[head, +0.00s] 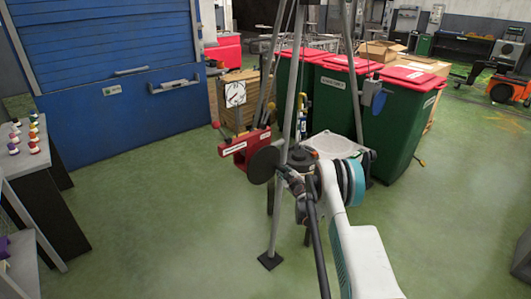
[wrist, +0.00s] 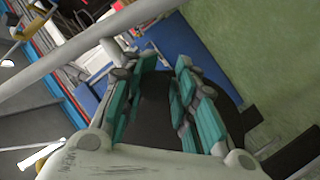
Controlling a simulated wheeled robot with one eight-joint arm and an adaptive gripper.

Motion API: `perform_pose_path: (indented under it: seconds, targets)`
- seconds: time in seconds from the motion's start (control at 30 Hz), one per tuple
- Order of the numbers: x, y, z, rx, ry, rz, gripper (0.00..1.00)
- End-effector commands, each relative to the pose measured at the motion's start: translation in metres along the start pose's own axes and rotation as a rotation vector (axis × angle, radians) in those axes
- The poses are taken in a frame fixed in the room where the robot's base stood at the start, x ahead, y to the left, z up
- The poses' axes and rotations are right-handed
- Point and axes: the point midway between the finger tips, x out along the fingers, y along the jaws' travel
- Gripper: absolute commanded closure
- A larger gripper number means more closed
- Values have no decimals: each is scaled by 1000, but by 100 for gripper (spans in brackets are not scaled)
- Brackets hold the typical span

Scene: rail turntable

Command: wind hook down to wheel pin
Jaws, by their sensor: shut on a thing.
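A grey tripod (head: 289,85) stands in the middle of the head view, its legs spreading to the floor. A dark round disc (head: 264,165) shows at its near side, left of my gripper (head: 292,183). In the wrist view my gripper (wrist: 154,68) has its teal-padded fingers closed about a dark, rounded part (wrist: 155,108). I cannot tell whether this part is that same disc. A pale plate (head: 330,145) lies behind my arm between the tripod legs. I cannot make out the hook or the wheel pin; my arm and the tripod cover much of that area.
A red labelled bar (head: 243,147) sticks out left of the tripod below a dial gauge (head: 235,94). Green bins with red lids (head: 402,130) stand close behind on the right. Green floor (head: 150,215) is clear between.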

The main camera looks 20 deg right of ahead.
Motion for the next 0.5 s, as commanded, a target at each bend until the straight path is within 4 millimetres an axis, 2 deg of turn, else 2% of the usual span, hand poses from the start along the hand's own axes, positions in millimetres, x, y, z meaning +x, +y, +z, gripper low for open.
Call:
perform_pose_path:
  seconds: [0.5]
  targets:
    - [-1,17,-8,5,0,6,100]
